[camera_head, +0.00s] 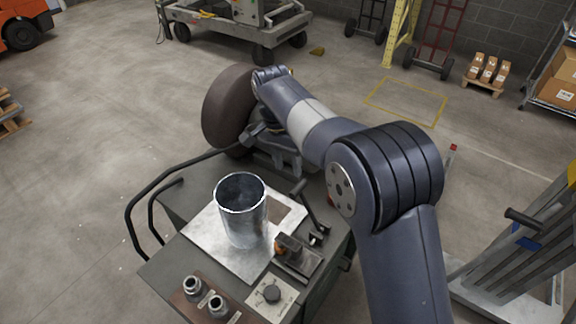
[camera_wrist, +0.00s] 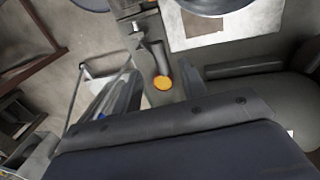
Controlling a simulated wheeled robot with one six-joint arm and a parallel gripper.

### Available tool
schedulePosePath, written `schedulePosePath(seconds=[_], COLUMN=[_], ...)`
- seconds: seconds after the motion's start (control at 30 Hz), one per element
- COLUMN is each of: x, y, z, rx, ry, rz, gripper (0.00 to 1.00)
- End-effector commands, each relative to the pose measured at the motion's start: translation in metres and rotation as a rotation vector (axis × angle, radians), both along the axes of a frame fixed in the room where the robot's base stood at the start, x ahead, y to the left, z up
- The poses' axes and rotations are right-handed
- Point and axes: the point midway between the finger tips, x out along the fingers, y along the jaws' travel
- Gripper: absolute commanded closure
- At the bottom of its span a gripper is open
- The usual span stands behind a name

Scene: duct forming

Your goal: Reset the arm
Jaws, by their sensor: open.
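My arm reaches from the lower right over the workbench's far side in the head view. My gripper (camera_head: 268,78) is at its far end, beside the top of a dark brown round disc (camera_head: 224,108); its fingers are too small to make out. A shiny open metal cylinder (camera_head: 241,212) stands upright on a light metal plate (camera_head: 205,238), well apart from my gripper. The plate also shows at the top of the wrist view (camera_wrist: 245,28).
A grey ladder-like frame (camera_head: 520,245) stands at the right.

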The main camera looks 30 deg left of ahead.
Motion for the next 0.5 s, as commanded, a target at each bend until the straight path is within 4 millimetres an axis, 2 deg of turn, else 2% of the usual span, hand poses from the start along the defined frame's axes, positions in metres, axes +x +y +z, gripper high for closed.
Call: schedulePosePath(seconds=[0.27,0.5], x=[0.0,-0.001], y=[-0.002,-0.01], z=[-0.01,-0.049], rx=[-0.003,-0.005], ry=[0.001,0.003], rz=[-0.001,-0.001], gripper=[0.59,0.59])
